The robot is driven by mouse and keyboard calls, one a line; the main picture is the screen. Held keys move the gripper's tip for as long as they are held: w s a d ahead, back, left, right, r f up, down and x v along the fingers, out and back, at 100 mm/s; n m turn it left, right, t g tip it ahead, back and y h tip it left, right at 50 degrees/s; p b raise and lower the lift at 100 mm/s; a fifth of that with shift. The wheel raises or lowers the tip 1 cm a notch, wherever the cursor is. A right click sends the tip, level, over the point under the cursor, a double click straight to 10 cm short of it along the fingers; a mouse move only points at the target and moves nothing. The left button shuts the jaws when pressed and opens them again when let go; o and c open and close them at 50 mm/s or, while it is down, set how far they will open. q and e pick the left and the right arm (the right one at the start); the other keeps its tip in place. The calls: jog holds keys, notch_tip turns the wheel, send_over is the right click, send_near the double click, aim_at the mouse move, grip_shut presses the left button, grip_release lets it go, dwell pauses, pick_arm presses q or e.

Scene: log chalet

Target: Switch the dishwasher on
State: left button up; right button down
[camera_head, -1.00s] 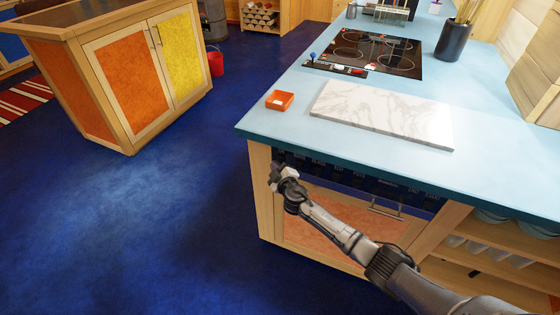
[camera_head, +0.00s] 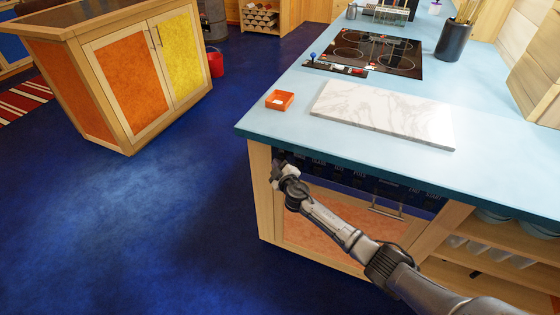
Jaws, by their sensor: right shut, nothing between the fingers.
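The dishwasher (camera_head: 318,240) is built in under the blue counter. It has an orange door front, a metal handle (camera_head: 386,209) and a dark blue control strip (camera_head: 362,181) with small light lettering along its top. My right arm reaches across the door from the lower right. My right gripper (camera_head: 277,166) is shut and empty at the left end of the control strip, just under the counter edge. It hides that end of the strip, and I cannot tell whether it touches it. My left gripper is not in view.
The counter (camera_head: 470,178) overhangs just above my right gripper. It carries an orange dish (camera_head: 280,100), a marble board (camera_head: 385,113) and a cooktop (camera_head: 372,52). Open shelves (camera_head: 490,262) with dishes lie right of the dishwasher. The blue floor (camera_head: 150,235) at left is clear.

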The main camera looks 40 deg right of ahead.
jog(key=shift+w+d, duration=0.1)
jog(key=shift+d, duration=0.15)
jog(key=shift+a, duration=0.1)
dwell(0.3)
jog(key=shift+s+a, duration=0.35)
jog(key=shift+a, duration=0.25)
jog(key=s+a, duration=0.1)
jog(key=a, duration=0.2)
jog(key=s+a+p, duration=0.1)
jog(key=a, duration=0.1)
jog(key=shift+s+a, duration=0.2)
jog(key=shift+s, duration=0.1)
dwell(0.5)
